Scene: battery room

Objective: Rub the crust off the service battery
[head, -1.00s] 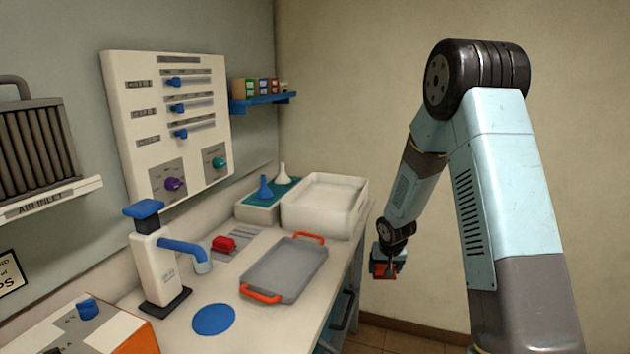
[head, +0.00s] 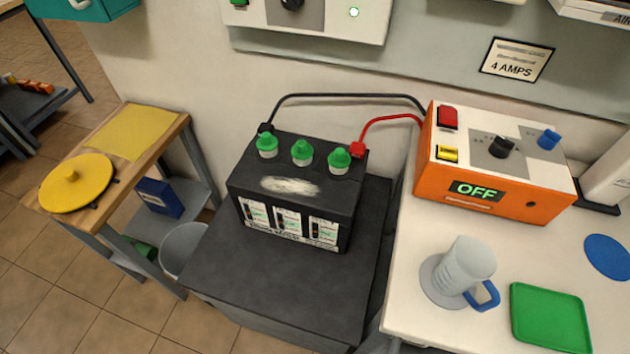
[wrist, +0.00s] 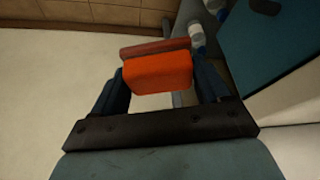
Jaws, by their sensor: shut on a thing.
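The service battery (head: 300,185) is a black block on a dark stand. A whitish crust patch (head: 290,187) lies on its top, in front of three green caps (head: 302,152). A black lead and a red lead run from its top to the orange charger (head: 500,160), whose display reads OFF. In the wrist view my gripper (wrist: 157,75) is shut on an orange-red block (wrist: 158,73) with a darker reddish strip along one edge. My gripper is out of the head view now, so its distance from the battery cannot be told.
A frosted jug (head: 468,262) with a blue handle and a green tray (head: 550,316) stand on the white bench, right of the battery. A wooden side table (head: 150,125) with a yellow lid (head: 76,182) stands left. A bucket (head: 182,248) is on the floor between.

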